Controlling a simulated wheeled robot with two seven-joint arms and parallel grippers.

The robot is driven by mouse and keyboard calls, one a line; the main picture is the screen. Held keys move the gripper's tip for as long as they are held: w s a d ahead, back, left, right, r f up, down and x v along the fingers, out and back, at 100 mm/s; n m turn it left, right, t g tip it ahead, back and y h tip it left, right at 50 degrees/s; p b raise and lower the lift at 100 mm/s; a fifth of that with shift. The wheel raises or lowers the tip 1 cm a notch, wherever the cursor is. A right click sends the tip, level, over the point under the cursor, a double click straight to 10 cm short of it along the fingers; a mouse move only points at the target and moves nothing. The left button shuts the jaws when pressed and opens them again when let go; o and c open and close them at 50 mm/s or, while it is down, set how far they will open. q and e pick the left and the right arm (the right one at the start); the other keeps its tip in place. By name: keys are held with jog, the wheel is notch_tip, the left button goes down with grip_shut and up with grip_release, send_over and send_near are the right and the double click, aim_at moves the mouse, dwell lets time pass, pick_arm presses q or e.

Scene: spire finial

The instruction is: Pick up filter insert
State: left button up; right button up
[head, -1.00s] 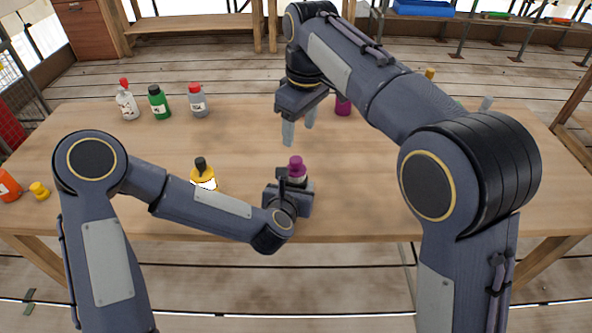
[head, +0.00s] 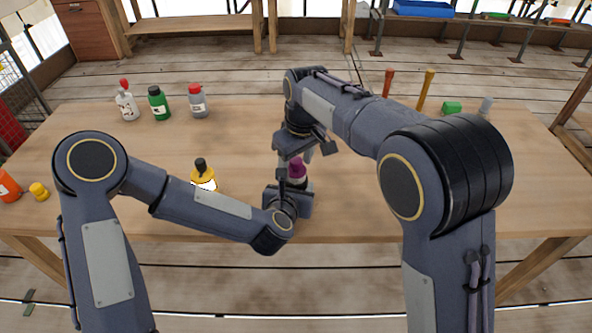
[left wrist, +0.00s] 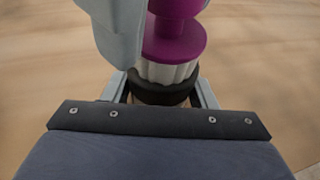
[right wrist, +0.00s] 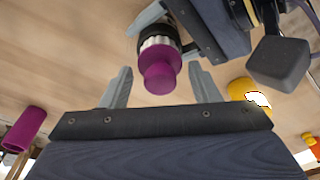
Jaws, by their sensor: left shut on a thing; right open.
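The filter insert (head: 298,168) has a purple knob and flange over a white ribbed body. In the left wrist view, the insert (left wrist: 175,48) stands in a black-rimmed holder (left wrist: 163,88). My left gripper (head: 291,189) is shut on this holder, low over the front of the table. My right gripper (head: 296,157) is open just above the insert. In the right wrist view, the purple knob (right wrist: 158,78) lies between the right fingertips (right wrist: 162,82), with gaps on both sides. The holder's lower part is hidden by the left gripper.
A yellow bottle (head: 203,178) stands left of the left gripper. White, green (head: 159,103) and grey bottles stand at the back left. A purple cylinder (right wrist: 24,128) shows in the right wrist view.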

aim_at(295, 159)
jog(key=shift+w+a+f, duration=0.1)
jog(key=shift+f, duration=0.75)
jog(key=shift+c, duration=0.4)
jog(key=c, duration=0.7)
notch_tip(295, 159, up, 13)
